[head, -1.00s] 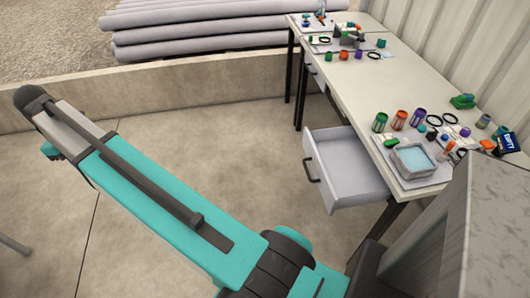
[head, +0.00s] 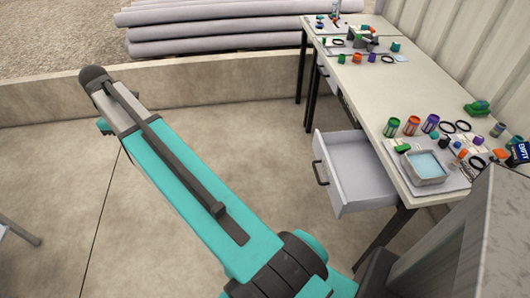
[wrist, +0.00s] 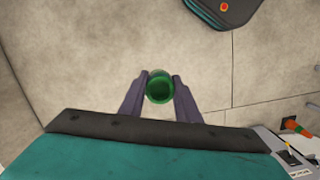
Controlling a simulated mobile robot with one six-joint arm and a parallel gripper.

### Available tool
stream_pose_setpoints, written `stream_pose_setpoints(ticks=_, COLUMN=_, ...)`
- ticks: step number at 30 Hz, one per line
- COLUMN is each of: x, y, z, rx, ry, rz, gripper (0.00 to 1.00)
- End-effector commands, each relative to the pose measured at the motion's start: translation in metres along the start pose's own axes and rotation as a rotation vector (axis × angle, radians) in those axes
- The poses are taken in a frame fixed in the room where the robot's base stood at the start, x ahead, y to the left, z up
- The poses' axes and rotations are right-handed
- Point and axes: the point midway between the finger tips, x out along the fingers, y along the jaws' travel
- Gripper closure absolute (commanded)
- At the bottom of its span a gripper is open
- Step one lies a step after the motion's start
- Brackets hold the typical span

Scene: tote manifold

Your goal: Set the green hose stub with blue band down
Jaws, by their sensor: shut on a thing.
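The green hose stub (wrist: 159,92) is between the two fingers of my gripper (wrist: 160,78) in the wrist view. I see it nearly end-on, with its round open mouth facing the camera. The fingers are shut on it from left and right. No blue band can be made out on it from this angle. Concrete floor shows around and behind it, and the stub's height above the floor is hard to judge. In the head view my arm reaches out to the upper left over bare floor, and the gripper and stub are hidden.
A long bench (head: 415,88) stands at the right, with an open drawer (head: 350,170) jutting out. On it are green (head: 391,127), orange (head: 411,126) and purple (head: 430,124) cylinders and a shallow tray (head: 425,180). A low wall (head: 200,83) runs behind. The floor at left is mostly clear.

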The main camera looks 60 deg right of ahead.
Motion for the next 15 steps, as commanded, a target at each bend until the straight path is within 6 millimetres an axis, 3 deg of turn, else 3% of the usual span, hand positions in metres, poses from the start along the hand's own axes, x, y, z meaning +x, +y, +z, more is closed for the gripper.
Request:
stream_pose_setpoints(ticks=3, x=0.009, y=0.031, z=0.024, rx=0.026, ry=0.000, rz=-0.005, gripper=0.96)
stream_pose_setpoints(ticks=15, x=0.037, y=0.120, z=0.110, rx=0.097, ry=0.006, rz=-0.014, gripper=0.96)
